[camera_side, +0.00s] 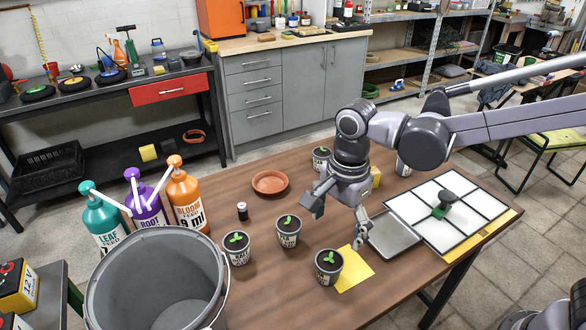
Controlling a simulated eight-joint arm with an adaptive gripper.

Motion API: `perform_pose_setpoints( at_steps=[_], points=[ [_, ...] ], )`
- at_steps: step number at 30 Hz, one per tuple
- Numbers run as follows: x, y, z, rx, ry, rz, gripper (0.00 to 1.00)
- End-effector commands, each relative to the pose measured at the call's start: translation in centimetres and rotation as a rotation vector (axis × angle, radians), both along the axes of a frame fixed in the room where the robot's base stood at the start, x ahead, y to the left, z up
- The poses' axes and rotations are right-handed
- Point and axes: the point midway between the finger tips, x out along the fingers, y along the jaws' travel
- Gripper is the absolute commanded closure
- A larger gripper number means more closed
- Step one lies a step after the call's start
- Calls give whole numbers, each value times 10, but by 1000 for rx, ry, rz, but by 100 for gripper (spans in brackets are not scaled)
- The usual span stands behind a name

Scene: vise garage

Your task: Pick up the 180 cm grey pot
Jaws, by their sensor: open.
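Several small grey pots with green seedlings stand upright on the brown table (262,312). One pot (237,256) is at the front left, a second pot (288,236) is right of it, and a third pot (328,272) is at the front beside a yellow sheet. Another pot (320,163) stands farther back, left of my arm. A further light container (403,168) is partly hidden behind my arm. The labels are too small to tell which is the 180 pot. My gripper (336,222) is open and empty, pointing down above the table, behind the front pot.
A yellow sheet (356,272), a grey tray (395,236) and a white gridded board (473,222) lie on the right. A terracotta saucer (270,183) and small black cylinder (242,211) lie left of centre. Orange (187,205), purple and teal bottles and a grey bucket (160,285) crowd the left.

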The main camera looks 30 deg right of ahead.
Motion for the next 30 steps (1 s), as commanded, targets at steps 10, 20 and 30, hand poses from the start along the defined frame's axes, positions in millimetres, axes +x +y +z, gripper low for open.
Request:
perform_pose_setpoints(
  at_steps=[10, 20, 30],
  points=[
    [0, 11, -28, -13, 29, -77, 16],
    [0, 10, -61, -12, 28, -76, 16],
    [1, 8, -92, -12, 28, -76, 16]
  ],
)
